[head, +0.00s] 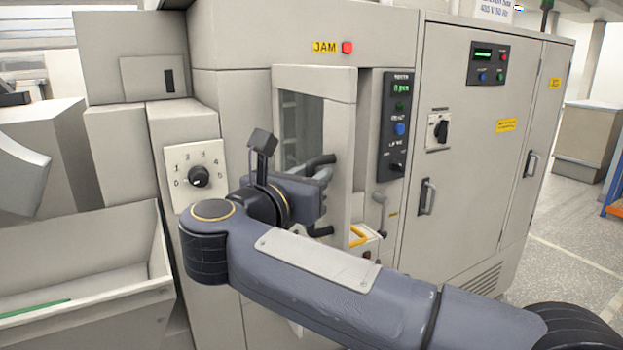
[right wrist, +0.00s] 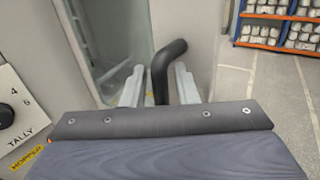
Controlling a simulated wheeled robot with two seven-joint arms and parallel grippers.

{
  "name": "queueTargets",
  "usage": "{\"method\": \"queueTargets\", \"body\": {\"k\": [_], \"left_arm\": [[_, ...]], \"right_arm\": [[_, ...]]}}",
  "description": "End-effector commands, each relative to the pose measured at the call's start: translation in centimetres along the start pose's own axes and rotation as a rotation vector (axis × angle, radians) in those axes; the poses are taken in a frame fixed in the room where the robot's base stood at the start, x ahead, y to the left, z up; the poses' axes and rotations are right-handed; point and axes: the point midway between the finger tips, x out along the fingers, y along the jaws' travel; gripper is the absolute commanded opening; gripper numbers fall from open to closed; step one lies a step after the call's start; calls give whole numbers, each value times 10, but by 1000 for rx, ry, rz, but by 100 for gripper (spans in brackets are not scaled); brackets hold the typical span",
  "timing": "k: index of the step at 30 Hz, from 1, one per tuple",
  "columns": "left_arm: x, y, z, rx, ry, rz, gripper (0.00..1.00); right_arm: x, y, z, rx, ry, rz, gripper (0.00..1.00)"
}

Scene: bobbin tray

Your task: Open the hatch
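The hatch (head: 341,130) is a pale grey framed door with a dark window in the machine's front, below the JAM label. Its black bar handle (head: 321,160) stands out from the frame; the handle's lower end shows under my gripper. My right gripper (head: 318,178) is at the handle. In the right wrist view the black handle (right wrist: 168,60) passes between the two pale fingers of the gripper (right wrist: 160,88), with narrow gaps seen on both sides, so the fingers look open around it. Whether the hatch is fully closed is unclear. My left gripper is not in view.
A dial panel (head: 197,176) is left of the hatch and a control strip (head: 396,125) right of it. A grey lever (head: 379,208) and a yellow-handled part (head: 358,237) sit low at the right. A bin (head: 85,262) stands at the left. Floor (head: 570,265) is clear at the far right.

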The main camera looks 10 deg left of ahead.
Motion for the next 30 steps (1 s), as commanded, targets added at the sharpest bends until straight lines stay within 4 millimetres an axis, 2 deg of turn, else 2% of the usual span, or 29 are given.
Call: {"method": "queueTargets", "body": {"k": [11,21,25,30], "left_arm": [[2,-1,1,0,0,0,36],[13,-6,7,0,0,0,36],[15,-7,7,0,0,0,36],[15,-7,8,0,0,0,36]], "right_arm": [[-6,0,-4,-4,4,-1,32],[-60,1,-3,-3,2,2,32],[-74,1,-2,-2,3,1,32],[-79,0,-2,-3,3,-2,32]]}}
